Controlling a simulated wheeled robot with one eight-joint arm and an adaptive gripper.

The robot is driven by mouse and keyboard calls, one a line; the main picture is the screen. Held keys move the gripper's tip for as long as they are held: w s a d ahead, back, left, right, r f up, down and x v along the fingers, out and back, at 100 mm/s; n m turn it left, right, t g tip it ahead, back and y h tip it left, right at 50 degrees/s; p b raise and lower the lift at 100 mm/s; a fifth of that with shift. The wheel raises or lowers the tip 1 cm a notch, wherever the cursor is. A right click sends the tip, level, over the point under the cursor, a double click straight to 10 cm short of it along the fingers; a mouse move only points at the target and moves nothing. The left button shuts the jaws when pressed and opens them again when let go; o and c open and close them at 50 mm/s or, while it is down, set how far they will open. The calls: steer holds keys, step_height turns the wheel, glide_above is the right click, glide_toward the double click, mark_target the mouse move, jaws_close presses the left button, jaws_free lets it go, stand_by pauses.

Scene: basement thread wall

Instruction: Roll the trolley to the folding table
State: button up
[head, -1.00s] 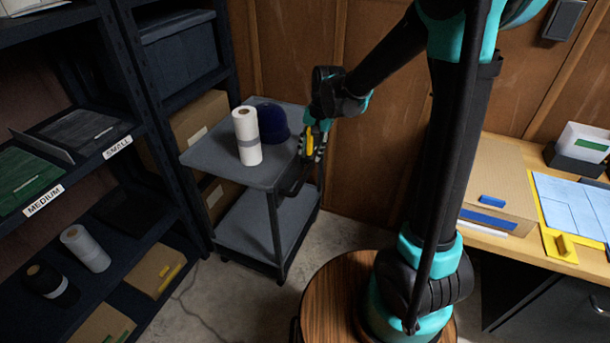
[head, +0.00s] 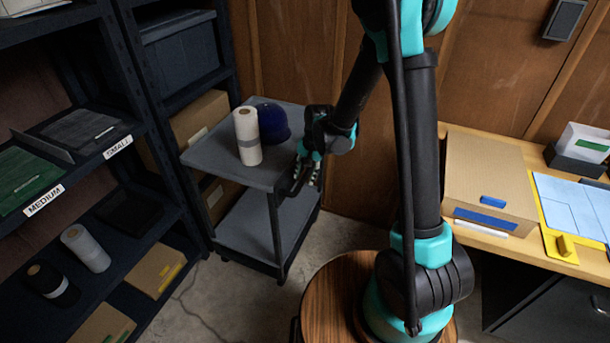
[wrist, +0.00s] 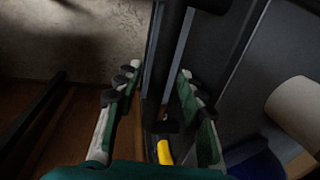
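The trolley (head: 215,158) is a grey two-shelf cart between the dark shelving and the wooden wall. Its dark handle is on the side facing my arm. My gripper (head: 305,178) is at that side, just below the level of the top shelf. In the wrist view, my gripper (wrist: 158,88) has its fingers apart, with the dark handle bar (wrist: 168,50) running between them. I see no clear sign of both fingers pressing on it. The folding table is not clearly identifiable; a wooden-topped table (head: 478,241) stands at the right.
A white roll (head: 247,135) and a dark blue cap (head: 271,122) are on the trolley's top shelf. Dark shelving (head: 165,225) stands close at the left. A round wooden top (head: 325,295) is in front. Concrete floor shows between.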

jaws_close()
stand_by(0.3)
